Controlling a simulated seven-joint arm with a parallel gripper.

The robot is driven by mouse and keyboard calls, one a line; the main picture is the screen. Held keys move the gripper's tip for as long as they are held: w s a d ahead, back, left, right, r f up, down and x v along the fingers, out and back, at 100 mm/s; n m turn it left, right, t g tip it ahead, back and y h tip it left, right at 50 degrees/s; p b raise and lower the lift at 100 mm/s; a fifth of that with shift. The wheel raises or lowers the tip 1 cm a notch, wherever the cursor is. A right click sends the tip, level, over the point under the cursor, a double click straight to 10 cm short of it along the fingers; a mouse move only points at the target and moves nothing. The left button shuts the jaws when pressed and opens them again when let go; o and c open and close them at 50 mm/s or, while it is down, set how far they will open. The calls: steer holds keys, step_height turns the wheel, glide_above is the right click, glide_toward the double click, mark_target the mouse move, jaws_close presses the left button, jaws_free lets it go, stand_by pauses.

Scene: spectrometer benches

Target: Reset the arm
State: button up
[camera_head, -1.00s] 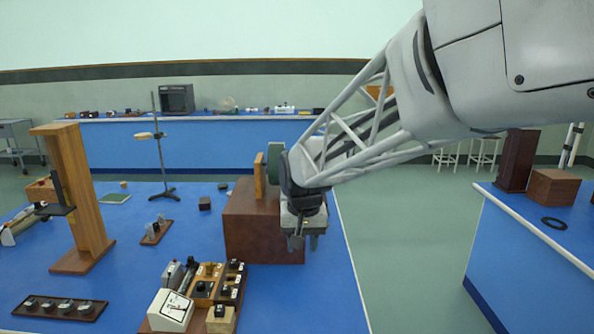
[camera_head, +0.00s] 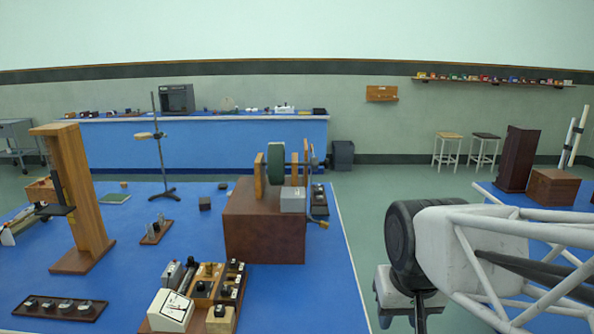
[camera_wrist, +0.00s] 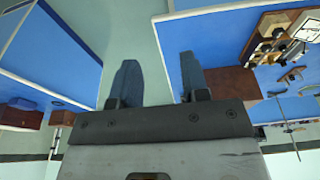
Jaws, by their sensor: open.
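My gripper (camera_wrist: 158,80) shows in the wrist view with its two dark fingers apart and nothing between them. In the head view, my arm reaches in from the lower right, with the wrist over the floor gap between two blue benches. The fingertips are cut off by the bottom edge there. The left blue bench (camera_head: 315,290) and its apparatus stand apart from my gripper.
A brown box (camera_head: 262,225) carrying a green wheel (camera_head: 276,163) stands near the left bench's right edge. A wooden stand (camera_head: 75,195), a meter box (camera_head: 170,310) and a retort stand (camera_head: 160,150) are farther left. The right bench holds a wooden box (camera_head: 553,187). Grey-green floor (camera_head: 360,210) lies between.

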steer(key=s+d+f, duration=0.1)
steer(key=s+d, duration=0.1)
steer(key=s, duration=0.3)
steer(key=shift+s+f, duration=0.35)
